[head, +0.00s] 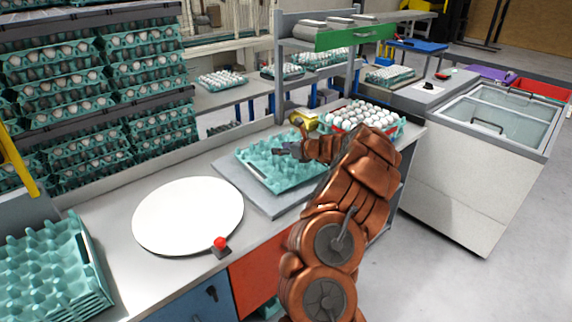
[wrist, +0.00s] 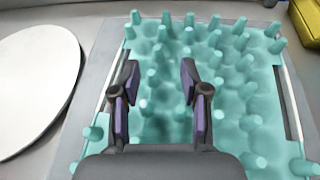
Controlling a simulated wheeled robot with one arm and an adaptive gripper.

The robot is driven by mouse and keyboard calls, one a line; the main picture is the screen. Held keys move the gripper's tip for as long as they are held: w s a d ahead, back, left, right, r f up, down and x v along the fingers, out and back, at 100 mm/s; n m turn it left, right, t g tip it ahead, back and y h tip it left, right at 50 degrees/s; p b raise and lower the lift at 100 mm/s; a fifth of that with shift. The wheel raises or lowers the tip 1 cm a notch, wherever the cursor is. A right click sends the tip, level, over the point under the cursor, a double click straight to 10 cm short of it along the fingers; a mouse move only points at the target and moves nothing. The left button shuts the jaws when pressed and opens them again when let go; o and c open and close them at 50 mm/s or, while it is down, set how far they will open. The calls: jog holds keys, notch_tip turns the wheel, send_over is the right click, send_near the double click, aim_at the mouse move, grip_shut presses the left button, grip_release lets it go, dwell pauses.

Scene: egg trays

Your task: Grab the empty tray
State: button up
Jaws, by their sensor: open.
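An empty teal egg tray (head: 262,165) lies on a grey plate on the counter, in the middle of the head view. It fills most of the wrist view (wrist: 235,85), with its rows of pegs bare of eggs. My gripper (wrist: 158,75) is open, its two dark fingers apart and over the middle of the tray. Nothing is between the fingers. In the head view my gripper (head: 284,150) is over the tray's right part, partly hidden by my arm. I cannot tell whether the fingertips touch the tray.
A white round disc (head: 188,216) lies left of the tray, with a red-knobbed lever (head: 221,244) at its edge. A stack of empty teal trays (head: 50,270) stands at lower left. A tray of white eggs (head: 396,128) sits behind my arm. A yellow object (wrist: 307,22) is near the far right corner.

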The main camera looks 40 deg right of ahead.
aim_at(302, 165)
jog(key=s+d+f+m, duration=0.1)
jog(key=d, duration=0.1)
jog(key=s+d+f+m+h, duration=0.1)
jog(key=d, duration=0.2)
jog(key=s+d+f+m+h, duration=0.1)
jog(key=d, duration=0.1)
jog(key=shift+d+f, duration=0.2)
jog(key=shift+f, duration=0.1)
jog(key=shift+p+x, duration=1.45)
jog(key=shift+x, duration=2.35)
jog(key=shift+r, duration=0.1)
jog(key=shift+c, duration=0.3)
grip_shut()
